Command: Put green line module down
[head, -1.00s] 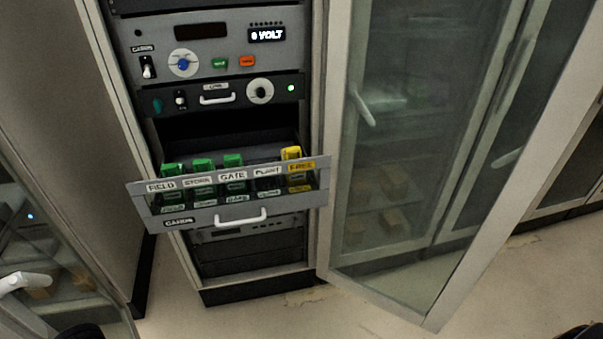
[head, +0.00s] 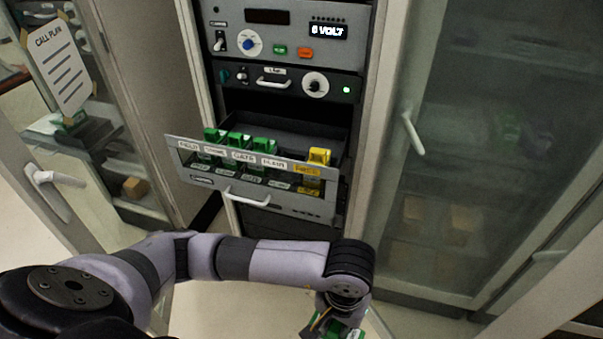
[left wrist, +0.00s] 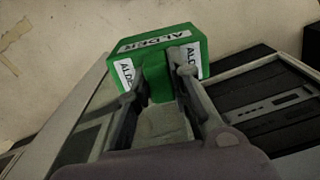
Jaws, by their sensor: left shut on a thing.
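My left gripper (head: 337,320) is at the bottom of the head view, low in front of the rack. It is shut on a green line module (left wrist: 158,62) with white labels reading ALDER; the module also shows at the bottom edge of the head view (head: 352,333), partly cut off. In the left wrist view the two fingers (left wrist: 157,92) are on either side of the module. The pulled-out drawer (head: 232,198) holds several green modules (head: 238,139) at its left and a yellow module (head: 318,157) at its right. The slot marked PLANT looks empty. My right gripper is not in view.
An open glass door (head: 480,130) stands to the right. At the left, a cabinet with a white handle (head: 48,180) has a CALL PLAN sheet (head: 60,68) on it.

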